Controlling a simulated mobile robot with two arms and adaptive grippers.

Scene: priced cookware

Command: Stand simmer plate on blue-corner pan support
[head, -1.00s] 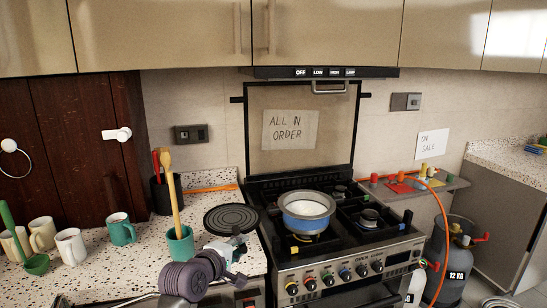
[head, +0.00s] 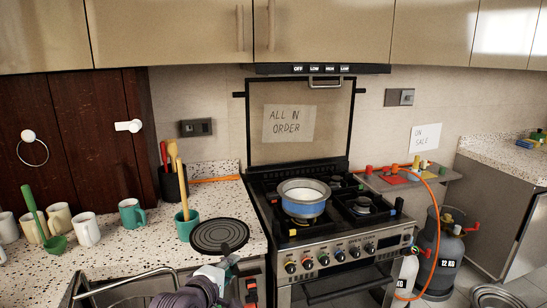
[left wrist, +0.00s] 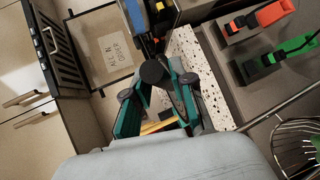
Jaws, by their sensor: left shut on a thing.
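The simmer plate (head: 219,236), a flat black disc with concentric rings, is level at the front right of the speckled counter, left of the stove. My left gripper (head: 229,264) is at its near edge, shut on it. I cannot tell whether the plate touches the counter. In the left wrist view the teal-sided fingers (left wrist: 160,100) are partly hidden by dark parts. The black pan supports are on the stove; the front right one (head: 365,208) seems to have a small blue mark at its right corner (head: 398,204), too small to be sure. My right gripper is not seen.
A blue-and-white pot (head: 304,198) stands on the left side of the stove, on a support with a yellow corner (head: 292,232). A teal cup (head: 187,225) with a wooden spoon stands left of the plate. Mugs are farther left. An orange hose (head: 438,215) hangs right of the stove.

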